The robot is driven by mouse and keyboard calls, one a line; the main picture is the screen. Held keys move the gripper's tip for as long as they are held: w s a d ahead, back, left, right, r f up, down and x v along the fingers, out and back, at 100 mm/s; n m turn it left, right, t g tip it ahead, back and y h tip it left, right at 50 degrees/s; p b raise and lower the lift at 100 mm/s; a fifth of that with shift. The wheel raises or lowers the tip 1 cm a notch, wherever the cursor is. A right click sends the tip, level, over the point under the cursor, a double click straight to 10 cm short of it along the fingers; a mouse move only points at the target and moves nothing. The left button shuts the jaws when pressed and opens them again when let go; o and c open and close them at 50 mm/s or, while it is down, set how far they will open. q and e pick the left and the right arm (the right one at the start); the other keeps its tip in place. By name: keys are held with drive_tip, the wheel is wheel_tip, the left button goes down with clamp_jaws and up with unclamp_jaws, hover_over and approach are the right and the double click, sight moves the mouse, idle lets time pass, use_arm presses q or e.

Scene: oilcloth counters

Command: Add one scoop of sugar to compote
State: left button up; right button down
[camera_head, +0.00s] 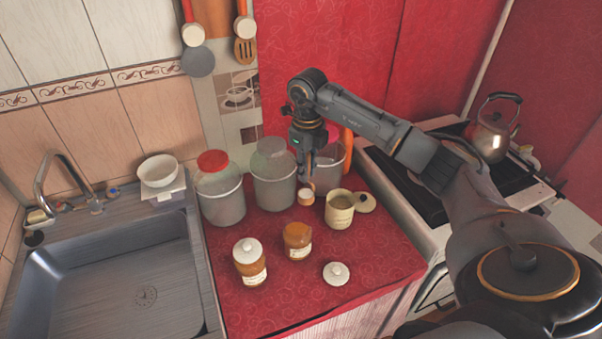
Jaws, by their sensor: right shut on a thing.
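My right gripper (308,182) points down over the red counter and is shut on a small scoop (306,197), whose pale bowl hangs just below the fingers. Its contents are too small to make out. A cream jar (340,210) stands open just right of the scoop, with its lid (365,202) lying beside it. A brown jar (298,241) stands open in front of the scoop; a white lid (336,273) lies to its right. I cannot tell which vessel holds the compote or the sugar. My left gripper is not in view.
A brown jar with a white lid (249,265) stands at the front. Large containers, one red-lidded (221,192) and one grey (272,178), line the back; another is partly hidden by my right arm. The sink (110,290) is left, the stove (400,188) right.

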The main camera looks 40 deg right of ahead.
drive_tip(key=shift+s+d+f, duration=0.1)
drive_tip(key=shift+d+f, duration=0.05)
drive_tip(key=shift+d, duration=0.35)
drive_tip(key=shift+a+f, duration=0.3)
drive_tip(key=shift+a, duration=0.2)
drive_tip(key=shift+s+a+f+h+b, duration=0.25)
drive_tip(key=shift+a+f+h+b, duration=0.15)
drive_tip(key=shift+a+f+b, duration=0.2)
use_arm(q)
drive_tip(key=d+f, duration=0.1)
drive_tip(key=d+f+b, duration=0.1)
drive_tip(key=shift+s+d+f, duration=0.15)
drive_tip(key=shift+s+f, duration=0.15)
use_arm(e)
drive_tip(key=a+f, duration=0.1)
drive_tip(key=a+f+h, duration=0.1)
drive_tip(key=shift+s+a+f+t, duration=0.2)
drive_tip(key=shift+s+f+t, duration=0.1)
drive_tip(key=shift+s+f, duration=0.1)
use_arm(q)
drive_tip(key=shift+b, duration=0.3)
use_arm(e)
drive_tip(key=shift+a, duration=0.1)
